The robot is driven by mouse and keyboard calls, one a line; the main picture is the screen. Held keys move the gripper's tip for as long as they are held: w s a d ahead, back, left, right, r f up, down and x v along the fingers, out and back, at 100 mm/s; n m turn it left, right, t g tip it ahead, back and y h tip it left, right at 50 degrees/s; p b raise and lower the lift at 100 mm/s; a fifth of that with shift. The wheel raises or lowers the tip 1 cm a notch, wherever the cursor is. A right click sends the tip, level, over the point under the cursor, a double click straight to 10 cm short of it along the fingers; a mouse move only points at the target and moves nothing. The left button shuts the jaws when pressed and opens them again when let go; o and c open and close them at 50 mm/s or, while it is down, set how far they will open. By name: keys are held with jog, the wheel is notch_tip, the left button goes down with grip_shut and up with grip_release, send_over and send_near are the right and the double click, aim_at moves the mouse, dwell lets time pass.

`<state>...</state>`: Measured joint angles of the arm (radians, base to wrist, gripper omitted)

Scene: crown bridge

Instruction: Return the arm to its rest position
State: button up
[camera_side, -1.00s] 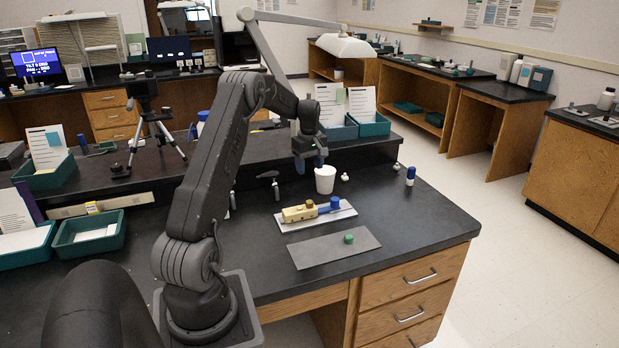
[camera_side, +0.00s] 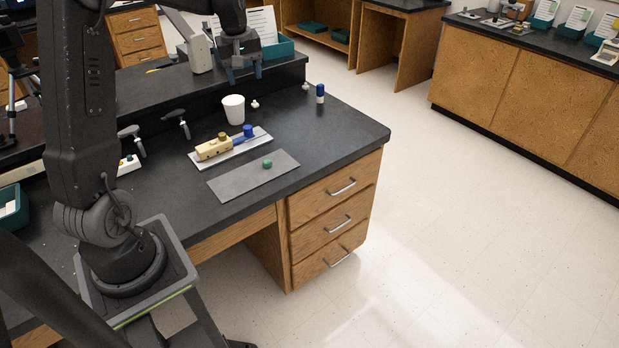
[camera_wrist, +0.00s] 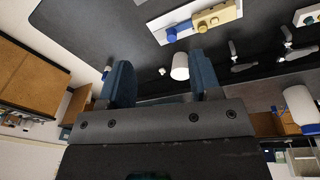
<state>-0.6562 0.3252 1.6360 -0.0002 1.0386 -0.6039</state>
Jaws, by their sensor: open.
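My gripper (camera_side: 244,76) is high over the far side of the bench in the side view, fingers apart and nothing between them. In the wrist view its two blue fingers (camera_wrist: 160,80) are spread wide. A white cup (camera_side: 233,109) stands upright below the gripper, apart from it. The plate also shows in the wrist view (camera_wrist: 180,17). A green piece (camera_side: 267,164) rests on a grey mat (camera_side: 236,185).
A blue-and-white bottle (camera_side: 320,93) stands near the bench's right end. Small white pieces (camera_side: 255,104) stand near the cup. A raised shelf with teal trays (camera_side: 278,48) runs behind. The bench's front right is clear.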

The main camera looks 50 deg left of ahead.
jog(key=s+d+r+m+t, duration=0.15)
jog(key=d+r+m, duration=0.3)
jog(key=d, duration=0.55)
jog(key=s+d+m+t+h, duration=0.1)
jog(key=s+d+m+t, duration=0.2)
jog(key=s+d+m, duration=0.7)
jog(key=s+d, duration=0.7)
jog(key=d, duration=0.2)
jog(key=shift+s, duration=0.3)
